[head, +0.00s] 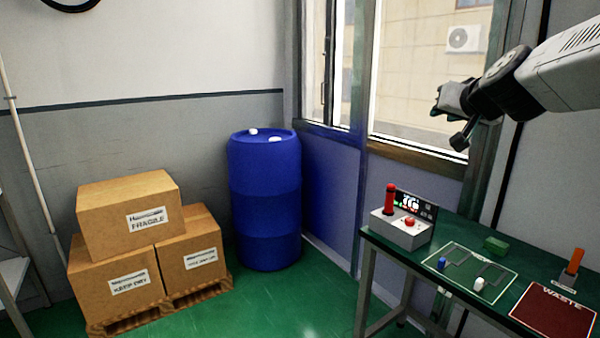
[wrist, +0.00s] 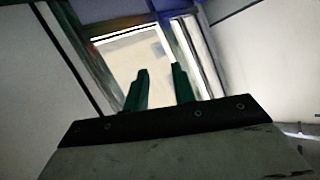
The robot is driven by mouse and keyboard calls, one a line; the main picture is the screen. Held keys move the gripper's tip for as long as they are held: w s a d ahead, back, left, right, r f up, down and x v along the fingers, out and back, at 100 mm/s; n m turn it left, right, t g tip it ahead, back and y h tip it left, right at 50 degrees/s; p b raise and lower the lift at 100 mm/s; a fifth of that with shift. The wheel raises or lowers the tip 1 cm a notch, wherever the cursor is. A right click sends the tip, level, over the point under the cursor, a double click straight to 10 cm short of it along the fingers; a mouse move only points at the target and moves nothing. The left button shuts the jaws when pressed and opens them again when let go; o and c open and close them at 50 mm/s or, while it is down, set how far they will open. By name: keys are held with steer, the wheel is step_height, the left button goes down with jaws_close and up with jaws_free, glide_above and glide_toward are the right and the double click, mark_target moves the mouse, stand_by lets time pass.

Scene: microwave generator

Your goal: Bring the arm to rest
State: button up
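My arm reaches in from the upper right of the head view, raised well above the green table (head: 385,262). My gripper (head: 447,120) is in front of the window, clear of everything on the table. In the wrist view its two dark green fingers (wrist: 159,70) stand apart with a clear gap between them. Nothing is held; only the window shows between and beyond the fingers.
On the table are a grey box (head: 400,233) with a red lever and button, a clear-edged mat (head: 462,253) with a blue and a white piece, a green block (head: 496,245), an orange piece (head: 573,262) and a red WASTE mat (head: 552,312). A blue barrel (head: 265,205) and cartons (head: 130,215) stand left.

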steer(key=s+a+f+n+g+y, duration=0.2)
steer(key=s+a+f+g, duration=0.3)
steer(key=s+f, duration=0.4)
steer(key=s+f+g, duration=0.4)
steer(key=s+f, duration=0.2)
steer(key=s, duration=0.7)
steer(key=s+f+n+g+h, duration=0.1)
steer(key=s+f+g, duration=0.2)
steer(key=s, duration=1.1)
step_height(320, 180, down, 3)
steer(key=shift+f+g+h, duration=0.15)
steer(key=shift+g+h, duration=0.15)
steer(key=shift+g, duration=0.1)
steer(key=shift+a, duration=0.15)
